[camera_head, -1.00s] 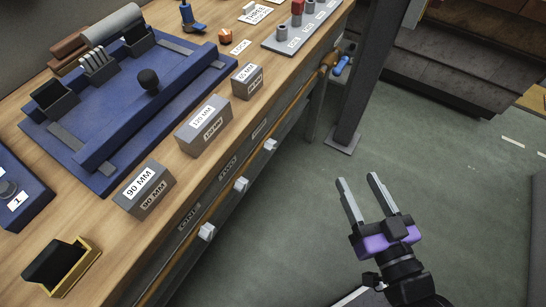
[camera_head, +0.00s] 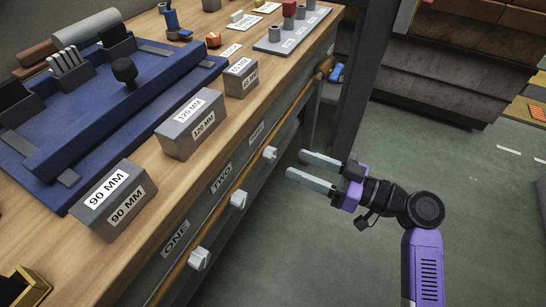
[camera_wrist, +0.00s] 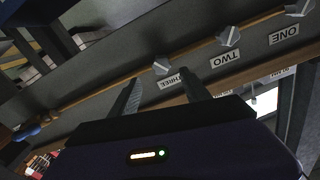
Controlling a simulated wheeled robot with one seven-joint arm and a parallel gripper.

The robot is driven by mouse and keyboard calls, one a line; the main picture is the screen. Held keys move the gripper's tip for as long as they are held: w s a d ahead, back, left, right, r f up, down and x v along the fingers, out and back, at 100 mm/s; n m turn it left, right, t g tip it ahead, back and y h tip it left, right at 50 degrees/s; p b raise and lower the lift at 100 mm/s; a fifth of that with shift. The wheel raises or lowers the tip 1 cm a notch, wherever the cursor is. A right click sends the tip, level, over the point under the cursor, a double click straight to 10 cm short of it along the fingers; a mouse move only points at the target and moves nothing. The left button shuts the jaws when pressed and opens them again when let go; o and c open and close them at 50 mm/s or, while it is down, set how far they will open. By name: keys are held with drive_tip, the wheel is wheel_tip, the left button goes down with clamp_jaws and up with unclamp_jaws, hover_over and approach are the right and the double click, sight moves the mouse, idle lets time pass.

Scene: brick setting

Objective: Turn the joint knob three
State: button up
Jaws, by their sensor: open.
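The joint knob three (camera_head: 269,153) is a pale grey faceted knob on the bench's front face, below a small label that is hard to read in the head view. In the wrist view the same knob (camera_wrist: 161,66) sits beside the label THREE (camera_wrist: 168,83), between my fingertips in the picture. My gripper (camera_head: 296,164) is open and empty, its grey fingers pointing left at the bench front. It is apart from the knob, just to its right in the head view. The wrist view shows both fingers of my gripper (camera_wrist: 157,76) spread.
Knob two (camera_head: 238,199) and knob one (camera_head: 199,259) sit along the same front. A brown rail (camera_head: 290,115) runs along the bench front near the knobs. Grey blocks and a blue fixture (camera_head: 110,125) stand on the benchtop. The green floor (camera_head: 300,260) is clear.

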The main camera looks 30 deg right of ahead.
sight(274, 156)
drive_tip(key=shift+n, duration=0.3)
drive_tip(key=shift+x, duration=3.85)
drive_tip(key=shift+s+a+f, duration=0.1)
drive_tip(key=shift+a+f, duration=0.05)
drive_tip(key=shift+a, duration=0.05)
clamp_jaws()
